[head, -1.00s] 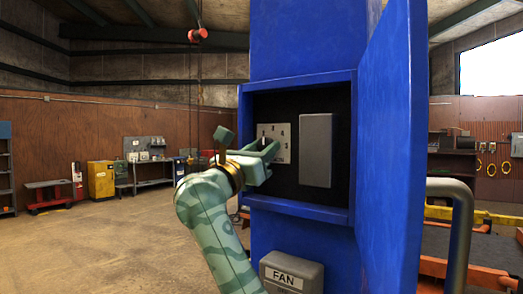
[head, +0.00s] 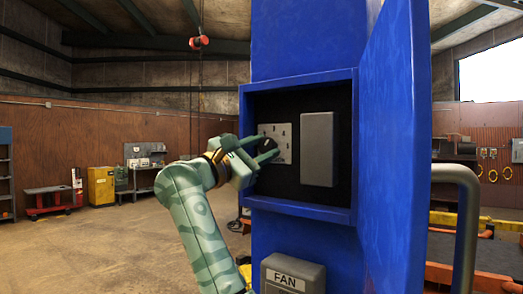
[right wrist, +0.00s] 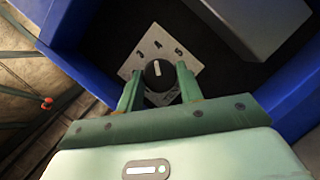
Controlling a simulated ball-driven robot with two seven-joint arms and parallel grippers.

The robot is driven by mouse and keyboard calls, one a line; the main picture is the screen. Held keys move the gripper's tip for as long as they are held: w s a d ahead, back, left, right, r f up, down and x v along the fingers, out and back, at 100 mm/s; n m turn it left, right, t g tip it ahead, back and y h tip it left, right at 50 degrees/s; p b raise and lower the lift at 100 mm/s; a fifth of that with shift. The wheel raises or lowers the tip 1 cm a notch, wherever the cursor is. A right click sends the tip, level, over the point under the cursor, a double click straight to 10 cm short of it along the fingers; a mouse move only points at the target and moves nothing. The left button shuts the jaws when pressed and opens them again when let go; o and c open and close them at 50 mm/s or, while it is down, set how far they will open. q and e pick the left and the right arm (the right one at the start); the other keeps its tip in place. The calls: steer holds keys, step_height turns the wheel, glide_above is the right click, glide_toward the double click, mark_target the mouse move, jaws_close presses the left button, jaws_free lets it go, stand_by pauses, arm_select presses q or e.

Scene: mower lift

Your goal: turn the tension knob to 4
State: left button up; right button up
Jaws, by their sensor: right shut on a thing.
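The tension knob (right wrist: 160,75) is a round black knob with a white pointer line, on a pale square dial plate (right wrist: 185,56) with printed numbers. In the right wrist view the pointer line runs roughly up and down, toward the numbered top part of the plate. My right gripper (right wrist: 160,86) has a finger on each side of the knob and is shut on it. In the head view the plate (head: 283,131) sits inside the open blue box, and my right gripper (head: 268,147) reaches it from the left, covering much of the knob. My left gripper is not in view.
The blue box (head: 300,211) has raised edges around the plate. A grey block (head: 317,150) stands just right of the plate. The blue door (head: 393,150) hangs open at the right. A grey FAN box (head: 292,275) is below.

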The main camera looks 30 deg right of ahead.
steer(key=shift+m, duration=0.7)
steer(key=shift+g, duration=0.4)
steer(key=o, duration=1)
steer(key=v, duration=0.5)
steer(key=b+v, duration=0.1)
steer(key=v, duration=0.5)
steer(key=b+v, duration=0.1)
steer(key=v, duration=0.4)
steer(key=shift+a+r, duration=0.2)
steer(key=shift+a, duration=0.05)
